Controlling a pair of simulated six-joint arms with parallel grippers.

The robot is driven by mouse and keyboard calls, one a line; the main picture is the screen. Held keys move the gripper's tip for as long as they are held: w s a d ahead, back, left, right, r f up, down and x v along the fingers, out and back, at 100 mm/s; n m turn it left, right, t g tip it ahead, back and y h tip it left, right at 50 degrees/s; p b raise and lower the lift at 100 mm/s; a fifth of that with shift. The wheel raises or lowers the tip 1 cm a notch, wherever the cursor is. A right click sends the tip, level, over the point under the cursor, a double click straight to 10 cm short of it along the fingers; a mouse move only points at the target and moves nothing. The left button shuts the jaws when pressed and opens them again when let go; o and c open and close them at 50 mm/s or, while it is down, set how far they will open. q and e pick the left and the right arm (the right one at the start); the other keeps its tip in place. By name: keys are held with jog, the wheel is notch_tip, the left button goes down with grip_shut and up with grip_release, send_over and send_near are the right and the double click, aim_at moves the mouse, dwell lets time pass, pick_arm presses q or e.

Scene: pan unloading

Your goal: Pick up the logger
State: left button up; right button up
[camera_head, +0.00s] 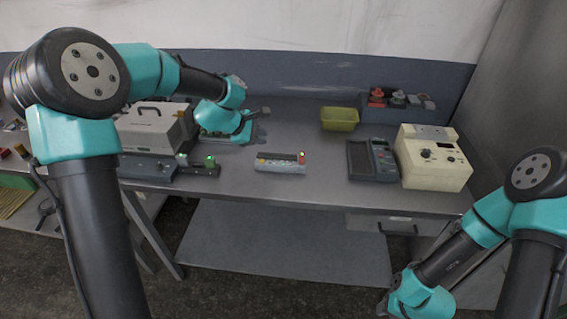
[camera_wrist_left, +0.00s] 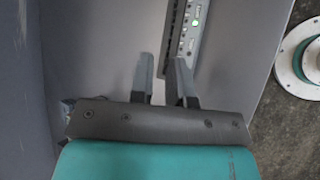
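The logger seems to be the small pale box (camera_head: 280,166) on the middle of the bench, with a dark strip along its back, a red spot at its right end and small controls. In the left wrist view a grey device, probably the same box (camera_wrist_left: 188,42), has a row of dark terminals, several buttons and a lit green light. My left gripper (camera_head: 266,111) is above the bench, behind and left of the box.
A cream instrument (camera_head: 433,158) and a dark handheld meter in a tray (camera_head: 371,160) stand to the right. A yellow-green bin (camera_head: 340,119) is behind. A handled case (camera_head: 150,126) and a dark unit with green lights (camera_head: 165,168) stand left. Bare bench surrounds the pale box.

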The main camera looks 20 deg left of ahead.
pick_arm(q)
jog(key=o, duration=1.4)
jog(key=shift+d, duration=0.1)
jog(key=w+d+r+n+g+y, duration=0.1)
jog(key=w+d+r+g+y, duration=0.1)
jog(key=d+r+g+y, duration=0.3)
jog(key=shift+w+d+r+n+g+y, duration=0.25)
jog(key=shift+r+n+g+y, duration=0.2)
jog(key=shift+g+y, duration=0.3)
jog(key=shift+f, duration=0.1)
